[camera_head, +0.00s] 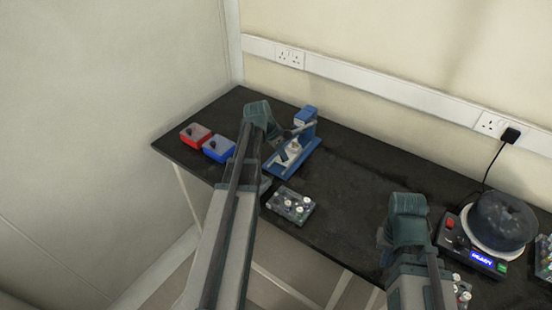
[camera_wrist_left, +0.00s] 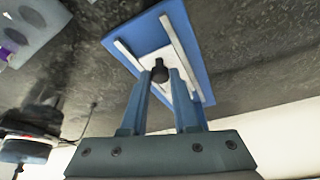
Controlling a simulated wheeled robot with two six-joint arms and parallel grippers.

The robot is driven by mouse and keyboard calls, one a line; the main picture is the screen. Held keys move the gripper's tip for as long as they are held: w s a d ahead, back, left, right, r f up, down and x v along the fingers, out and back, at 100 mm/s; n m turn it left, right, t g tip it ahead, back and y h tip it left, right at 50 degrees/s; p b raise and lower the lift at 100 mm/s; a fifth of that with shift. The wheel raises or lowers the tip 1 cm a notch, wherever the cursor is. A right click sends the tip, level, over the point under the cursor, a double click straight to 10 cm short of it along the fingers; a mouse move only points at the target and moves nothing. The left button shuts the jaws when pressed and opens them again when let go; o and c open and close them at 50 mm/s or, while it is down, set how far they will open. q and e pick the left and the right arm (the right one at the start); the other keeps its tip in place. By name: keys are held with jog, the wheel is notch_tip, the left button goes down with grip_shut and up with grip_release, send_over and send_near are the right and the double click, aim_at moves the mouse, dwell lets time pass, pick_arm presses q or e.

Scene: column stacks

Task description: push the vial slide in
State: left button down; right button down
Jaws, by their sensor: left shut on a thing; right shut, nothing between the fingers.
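The blue device (camera_head: 307,118) stands near the back of the black table, with a blue base (camera_head: 285,168) in front. In the left wrist view, the blue base (camera_wrist_left: 178,20) carries two pale rails and a white slide (camera_wrist_left: 183,103) between them. A dark knob (camera_wrist_left: 160,75) stands on the slide. My left gripper (camera_wrist_left: 160,80) is shut on this knob. In the head view my left gripper (camera_head: 283,154) is over the base and partly covers it. A small white piece (camera_head: 295,146) shows beside it. My right gripper (camera_head: 383,255) is shut and empty, low right of centre.
A red box (camera_head: 195,135) and a blue box (camera_head: 218,149) stand at the left table edge. A vial rack (camera_head: 290,206) is in front of the device. A round dark machine (camera_head: 498,222) with a lit display is at the right. The middle of the table is clear.

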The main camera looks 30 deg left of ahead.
aim_at(293, 151)
pick_arm(q)
jog(key=w, duration=0.5)
jog(key=shift+w+d, duration=0.15)
jog(key=shift+d, duration=0.05)
jog(key=c, duration=0.7)
grip_release()
jog(key=shift+o, duration=0.2)
jog(key=shift+r, duration=0.1)
pick_arm(e)
jog(key=shift+r, duration=0.15)
pick_arm(q)
jog(key=p+v, duration=1.2)
jog(key=v, duration=0.1)
jog(key=shift+r+p, duration=0.25)
jog(key=shift+p, duration=0.15)
pick_arm(e)
notch_tip(293, 151, up, 12)
jog(key=shift+r, duration=0.25)
pick_arm(q)
jog(key=shift+s, duration=0.25)
